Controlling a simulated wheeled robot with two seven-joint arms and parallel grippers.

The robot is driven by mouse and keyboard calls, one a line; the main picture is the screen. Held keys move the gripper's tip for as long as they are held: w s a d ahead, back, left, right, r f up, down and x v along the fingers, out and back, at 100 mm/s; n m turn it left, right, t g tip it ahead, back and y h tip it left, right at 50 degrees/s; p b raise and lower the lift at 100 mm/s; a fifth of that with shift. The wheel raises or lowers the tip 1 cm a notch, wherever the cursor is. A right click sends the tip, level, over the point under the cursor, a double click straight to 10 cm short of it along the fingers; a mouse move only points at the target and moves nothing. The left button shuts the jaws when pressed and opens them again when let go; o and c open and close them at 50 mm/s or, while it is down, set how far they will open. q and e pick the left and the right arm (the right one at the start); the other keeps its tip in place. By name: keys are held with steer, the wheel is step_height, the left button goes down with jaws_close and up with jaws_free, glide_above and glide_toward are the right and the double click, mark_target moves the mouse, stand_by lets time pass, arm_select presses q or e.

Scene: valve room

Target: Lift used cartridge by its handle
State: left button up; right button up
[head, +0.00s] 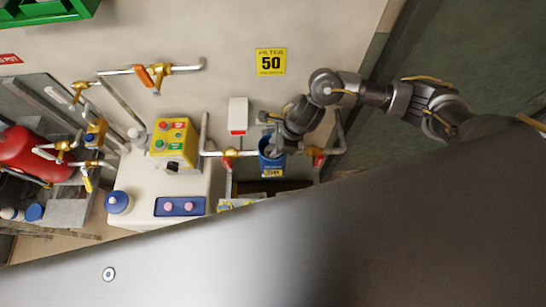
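A blue filter housing (271,163) stands upright in the pipe line on the wall, below a yellow "FILTER 50" sign (271,62). My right arm comes in from the right, and its gripper (274,147) is at the top of the housing. The fingers are small and dark there, and I cannot tell whether they are open or shut. I cannot make out the used cartridge or its handle; the gripper and housing rim cover that spot. My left gripper is not in view.
Pipes with red valve handles (318,160) flank the housing. A white box (238,115) hangs above left. The bottom of the view is blocked.

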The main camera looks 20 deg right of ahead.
steer(key=shift+c, duration=0.3)
jaws_close()
stand_by(1.1)
